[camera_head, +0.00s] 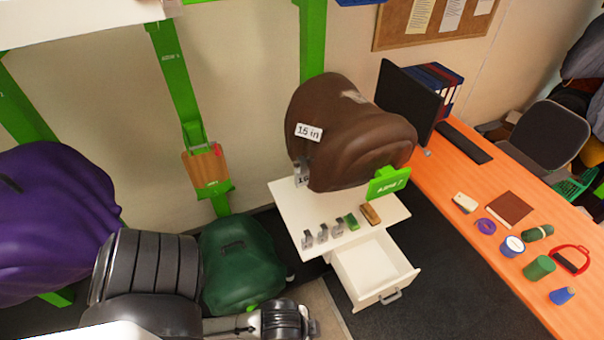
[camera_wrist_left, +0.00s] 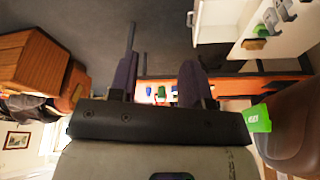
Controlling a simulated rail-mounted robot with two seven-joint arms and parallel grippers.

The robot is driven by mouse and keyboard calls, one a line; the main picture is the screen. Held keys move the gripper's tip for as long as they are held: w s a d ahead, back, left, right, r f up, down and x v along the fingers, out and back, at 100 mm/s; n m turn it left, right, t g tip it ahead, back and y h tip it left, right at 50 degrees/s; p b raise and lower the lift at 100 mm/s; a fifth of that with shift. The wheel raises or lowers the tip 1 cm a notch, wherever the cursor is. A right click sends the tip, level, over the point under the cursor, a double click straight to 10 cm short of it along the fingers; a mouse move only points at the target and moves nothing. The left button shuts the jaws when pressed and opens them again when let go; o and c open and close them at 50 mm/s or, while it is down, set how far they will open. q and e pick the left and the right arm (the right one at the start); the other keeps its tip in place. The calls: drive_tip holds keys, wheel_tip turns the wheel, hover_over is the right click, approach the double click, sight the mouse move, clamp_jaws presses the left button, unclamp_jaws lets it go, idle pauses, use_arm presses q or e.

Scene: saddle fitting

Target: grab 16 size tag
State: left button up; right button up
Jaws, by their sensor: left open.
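Several small grey size tags stand in a row on the white shelf (camera_head: 375,225); three of them (camera_head: 307,239) (camera_head: 322,232) (camera_head: 337,227) are near its front left edge. Another grey tag (camera_head: 301,174) stands farther back beside the brown saddle (camera_head: 345,140); its mark seems to start with 1, but I cannot read it surely. The saddle bears a "15 in" label (camera_head: 309,132). My left gripper (camera_wrist_left: 160,72) is open and empty, its fingers apart. In the head view, its arm reaches in low, front left of the shelf. My right gripper is not in view.
A white drawer (camera_head: 372,270) stands open below the shelf. A green block (camera_head: 352,221) and a brown brush-like block (camera_head: 371,214) lie on the shelf. A green saddle (camera_head: 240,265) is beside my left arm. An orange desk (camera_head: 460,225) with small items is at right.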

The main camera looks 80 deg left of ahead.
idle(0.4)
use_arm(q)
drive_tip(key=o, duration=0.5)
